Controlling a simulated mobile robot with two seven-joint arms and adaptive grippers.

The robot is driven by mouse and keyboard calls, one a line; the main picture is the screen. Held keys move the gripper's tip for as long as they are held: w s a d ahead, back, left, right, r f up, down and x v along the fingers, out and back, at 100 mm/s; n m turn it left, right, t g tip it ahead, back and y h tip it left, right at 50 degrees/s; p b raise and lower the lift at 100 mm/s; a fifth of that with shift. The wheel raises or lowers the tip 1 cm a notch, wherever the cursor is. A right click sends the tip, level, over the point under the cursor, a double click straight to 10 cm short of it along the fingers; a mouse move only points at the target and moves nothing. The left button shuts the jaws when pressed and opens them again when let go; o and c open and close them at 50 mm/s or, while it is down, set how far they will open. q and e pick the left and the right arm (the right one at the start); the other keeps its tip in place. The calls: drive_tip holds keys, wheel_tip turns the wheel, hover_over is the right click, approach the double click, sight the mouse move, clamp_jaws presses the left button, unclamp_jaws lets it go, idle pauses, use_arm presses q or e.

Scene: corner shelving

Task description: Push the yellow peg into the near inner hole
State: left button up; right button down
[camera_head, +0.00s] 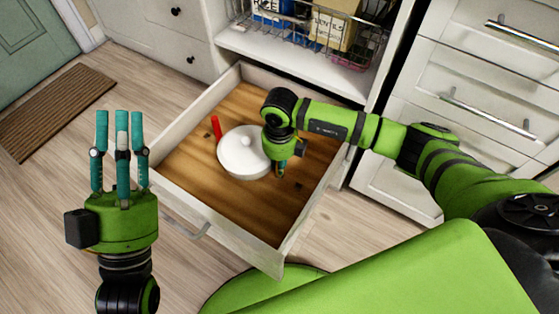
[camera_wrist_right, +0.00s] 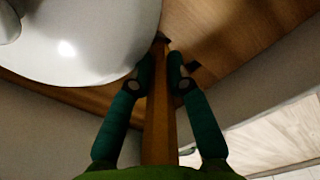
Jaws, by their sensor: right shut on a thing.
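The yellow peg (camera_wrist_right: 158,125) is long and upright between the fingers of my right gripper (camera_head: 281,170) in the right wrist view. Its far end meets a dark spot on the drawer's wooden floor; I cannot tell whether it is inside a hole. There the gripper mostly hides the peg. My left gripper (camera_head: 121,118) points up outside the drawer, its fingers spread apart and empty.
A white lidded pot (camera_head: 241,163) stands in the open drawer (camera_head: 224,222), close to my right gripper. A red peg (camera_head: 216,127) stands left of the pot. A wire basket (camera_head: 300,38) with packages sits on the shelf behind. The drawer's front floor is clear.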

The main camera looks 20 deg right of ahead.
drive_tip(key=shift+f+b, duration=0.6)
drive_tip(key=shift+f, duration=0.3)
drive_tip(key=c, duration=1.1)
unclamp_jaws()
wheel_tip(320, 180, up, 12)
drive_tip(key=shift+r, duration=0.1)
